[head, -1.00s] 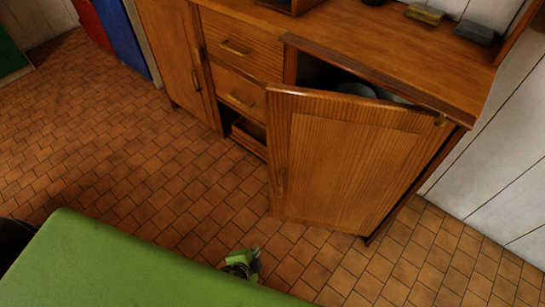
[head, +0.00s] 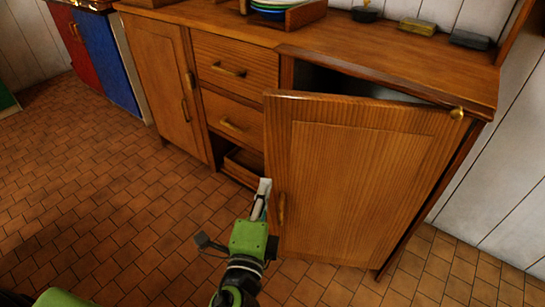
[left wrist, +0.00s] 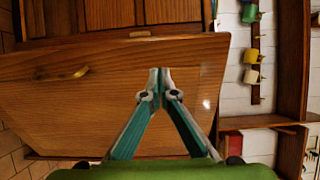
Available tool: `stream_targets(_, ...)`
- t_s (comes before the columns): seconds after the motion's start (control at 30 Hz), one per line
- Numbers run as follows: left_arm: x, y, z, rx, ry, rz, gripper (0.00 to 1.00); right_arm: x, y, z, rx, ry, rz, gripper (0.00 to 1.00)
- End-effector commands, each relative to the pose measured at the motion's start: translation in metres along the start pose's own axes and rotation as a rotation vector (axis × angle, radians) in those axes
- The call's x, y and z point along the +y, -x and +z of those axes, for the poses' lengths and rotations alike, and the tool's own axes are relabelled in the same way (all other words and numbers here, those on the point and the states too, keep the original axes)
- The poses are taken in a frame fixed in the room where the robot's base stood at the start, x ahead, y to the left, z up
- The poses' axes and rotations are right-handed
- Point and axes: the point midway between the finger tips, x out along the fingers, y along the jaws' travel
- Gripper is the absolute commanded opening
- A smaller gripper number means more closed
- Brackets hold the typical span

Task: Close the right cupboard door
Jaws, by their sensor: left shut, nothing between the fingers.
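The right cupboard door (head: 365,185) is brown wood and stands ajar, swung out from the cabinet with a dark gap above its top edge. Its handle (head: 281,208) is near its free left edge. My left gripper (head: 264,187) is shut and empty, beside that left edge near the handle. In the left wrist view the shut fingertips (left wrist: 160,88) appear in front of the door panel (left wrist: 110,105), with the handle (left wrist: 76,73) to their left. I cannot tell whether they touch the door. My right gripper is in neither view.
The wooden cabinet (head: 225,22) has drawers (head: 236,62) and a left door (head: 163,80), which looks shut. A blue cupboard (head: 104,58) is at the left. The tiled floor in front is clear.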

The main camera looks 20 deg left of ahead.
Motion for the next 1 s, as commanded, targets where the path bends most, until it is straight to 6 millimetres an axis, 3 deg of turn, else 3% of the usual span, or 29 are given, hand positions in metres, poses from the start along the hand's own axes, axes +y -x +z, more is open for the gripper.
stream_targets(0.3,-0.001,-0.07,0.0,0.0,-0.003,-0.004,0.0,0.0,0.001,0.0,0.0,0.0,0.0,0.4)
stream_targets(0.5,0.001,-0.099,0.0,0.0,-0.002,-0.001,0.0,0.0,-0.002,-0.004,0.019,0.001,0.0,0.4)
stream_targets(0.7,0.001,-0.111,0.0,0.0,-0.001,0.001,0.0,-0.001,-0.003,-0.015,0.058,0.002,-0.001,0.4)
stream_targets(1.0,0.001,-0.111,0.0,0.001,-0.001,0.002,0.0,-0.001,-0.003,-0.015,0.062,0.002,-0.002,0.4)
